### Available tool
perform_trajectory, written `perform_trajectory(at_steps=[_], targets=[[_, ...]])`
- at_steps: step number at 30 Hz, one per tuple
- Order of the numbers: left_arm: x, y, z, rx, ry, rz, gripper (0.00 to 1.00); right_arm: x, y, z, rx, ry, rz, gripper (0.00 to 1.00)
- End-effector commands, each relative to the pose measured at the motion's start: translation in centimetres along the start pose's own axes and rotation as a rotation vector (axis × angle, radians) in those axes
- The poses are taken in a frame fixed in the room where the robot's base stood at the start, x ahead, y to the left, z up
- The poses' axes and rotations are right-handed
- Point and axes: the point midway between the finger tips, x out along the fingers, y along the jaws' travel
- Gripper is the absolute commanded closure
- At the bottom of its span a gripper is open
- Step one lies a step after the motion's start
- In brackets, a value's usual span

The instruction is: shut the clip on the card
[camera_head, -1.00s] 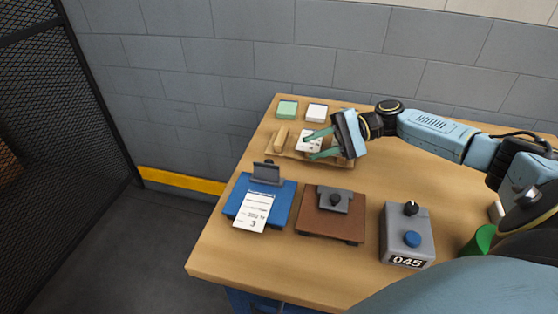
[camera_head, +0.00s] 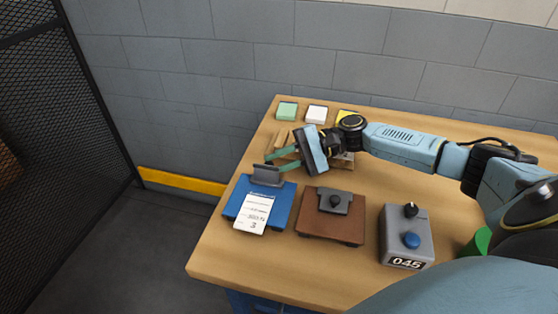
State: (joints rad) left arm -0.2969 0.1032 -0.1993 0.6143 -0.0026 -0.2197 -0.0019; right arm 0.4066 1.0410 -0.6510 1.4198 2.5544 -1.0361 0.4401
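A white printed card (camera_head: 255,211) lies on the blue clipboard (camera_head: 282,207) at the table's left front, its lower end over the board's front edge. The board's grey clip (camera_head: 267,175) stands raised at the back of the board, above the card's top end. My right gripper (camera_head: 276,158) reaches in from the right, just behind and above the clip. Its two green fingers are spread apart with nothing seen between them. I cannot tell if a finger touches the clip. My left gripper is not in view.
A brown board with a dark grey clip (camera_head: 331,215) lies right of the blue board. A grey box with knob and blue button (camera_head: 408,237) reads 045. A wooden tray (camera_head: 344,163) is partly hidden behind my gripper. Green (camera_head: 287,111), white (camera_head: 316,114) and yellow pads lie at the back.

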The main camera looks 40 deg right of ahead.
Motion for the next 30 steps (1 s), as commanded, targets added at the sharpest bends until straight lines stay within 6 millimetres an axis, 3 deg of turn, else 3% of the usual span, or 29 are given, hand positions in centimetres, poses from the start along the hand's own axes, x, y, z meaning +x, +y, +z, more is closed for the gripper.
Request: perform_trajectory(at_steps=[4,14,23,30], targets=[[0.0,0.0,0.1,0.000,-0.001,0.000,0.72,0.0,0.0,0.0,0.000,0.000,0.000,1.00],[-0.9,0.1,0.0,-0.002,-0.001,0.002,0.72,0.0,-0.2,0.4,-0.039,0.020,0.015,1.00],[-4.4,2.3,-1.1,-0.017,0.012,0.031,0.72,0.2,-0.8,1.6,-0.202,0.106,0.079,1.00],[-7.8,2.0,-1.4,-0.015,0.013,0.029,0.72,0.5,-0.9,2.8,-0.392,0.206,0.152,1.00]])
